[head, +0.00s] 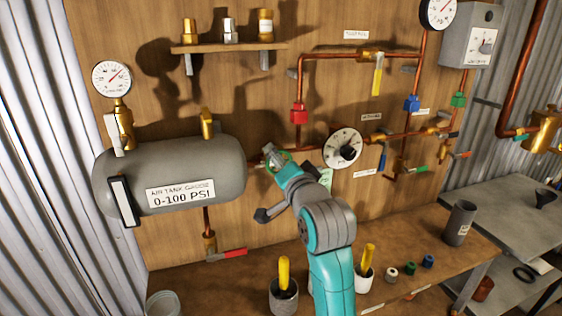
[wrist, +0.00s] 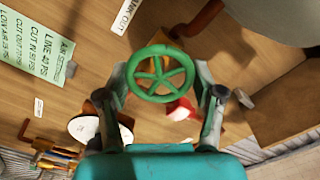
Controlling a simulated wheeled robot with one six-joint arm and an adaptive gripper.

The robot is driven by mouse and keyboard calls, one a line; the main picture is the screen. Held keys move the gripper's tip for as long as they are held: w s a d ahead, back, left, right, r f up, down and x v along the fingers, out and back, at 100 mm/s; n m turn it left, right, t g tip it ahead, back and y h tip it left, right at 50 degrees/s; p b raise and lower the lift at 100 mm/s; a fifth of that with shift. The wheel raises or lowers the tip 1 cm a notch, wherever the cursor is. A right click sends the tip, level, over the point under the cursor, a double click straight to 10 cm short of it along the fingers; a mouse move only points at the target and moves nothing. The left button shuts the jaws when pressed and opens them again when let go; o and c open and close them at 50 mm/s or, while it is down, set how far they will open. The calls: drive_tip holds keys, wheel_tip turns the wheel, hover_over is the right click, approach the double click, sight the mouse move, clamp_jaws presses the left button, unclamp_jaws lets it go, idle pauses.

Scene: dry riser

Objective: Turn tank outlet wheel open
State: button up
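The tank outlet wheel is a green spoked handwheel (wrist: 160,73), face-on in the wrist view just ahead of my gripper (wrist: 162,80). One finger stands at each side of its rim, spread wide; I see no clear grip on it, and contact at the rim is hard to judge. In the head view, my gripper (head: 276,158) is at the board, right of the grey air tank (head: 170,177), and mostly hides the green wheel. A "tank out" label (wrist: 131,12) is near the wheel in the wrist view.
A white dial gauge (head: 342,148) is close to the right of my gripper, with copper pipes and valves (head: 411,103) beyond. Below, the wooden bench (head: 420,240) holds pots with yellow-handled tools (head: 284,290), small caps and a dark cylinder (head: 459,222).

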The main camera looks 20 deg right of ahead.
drive_tip(key=shift+n, duration=2.4)
drive_tip(key=shift+r, duration=0.1)
drive_tip(key=o, duration=1.1)
drive_tip(key=s, duration=1.2)
